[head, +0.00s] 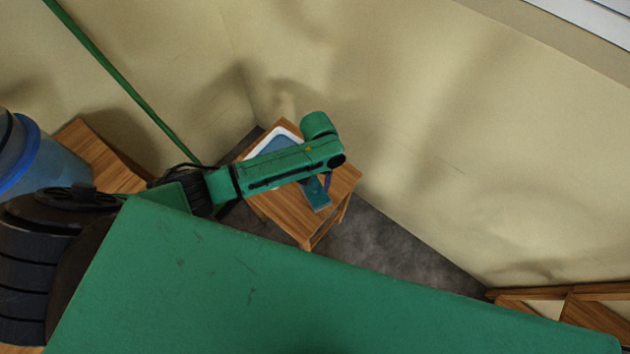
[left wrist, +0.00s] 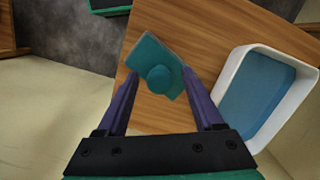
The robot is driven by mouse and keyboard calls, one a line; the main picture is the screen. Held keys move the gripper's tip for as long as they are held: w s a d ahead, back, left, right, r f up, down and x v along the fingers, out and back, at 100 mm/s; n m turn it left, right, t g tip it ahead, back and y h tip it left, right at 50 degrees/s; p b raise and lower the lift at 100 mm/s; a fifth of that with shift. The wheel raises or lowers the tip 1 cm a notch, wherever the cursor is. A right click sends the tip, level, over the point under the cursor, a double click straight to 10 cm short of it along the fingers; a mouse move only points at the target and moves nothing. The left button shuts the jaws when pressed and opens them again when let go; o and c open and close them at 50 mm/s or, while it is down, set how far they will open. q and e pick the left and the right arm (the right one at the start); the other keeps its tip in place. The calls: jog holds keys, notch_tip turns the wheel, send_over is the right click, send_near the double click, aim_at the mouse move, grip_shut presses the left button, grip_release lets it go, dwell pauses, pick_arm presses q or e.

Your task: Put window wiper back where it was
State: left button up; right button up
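A teal object with a flat plate and a round knob, which looks like the window wiper (left wrist: 150,50), is over the wooden top of a small stool (left wrist: 160,115). Part of the wiper (head: 318,197) also shows in the head view, below my left arm. My left gripper (left wrist: 160,73) points down at it with its purple fingers apart, one on each side of the plate. I cannot tell whether they touch it. In the head view my left gripper (head: 327,182) is mostly hidden by the wrist. My right gripper is not in view.
A white tray with a blue inside (left wrist: 227,135) stands on the stool beside the wiper. A blue bucket (head: 45,165) is at the left, near a wooden piece (head: 100,155). A thin green pole (head: 115,75) slants at upper left.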

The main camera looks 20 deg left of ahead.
pick_arm(q)
jog(key=shift+r, duration=0.25)
notch_tip(320, 180, up, 12)
jog(key=w+p, duration=0.1)
jog(key=w, duration=0.1)
jog(key=shift+f, duration=0.25)
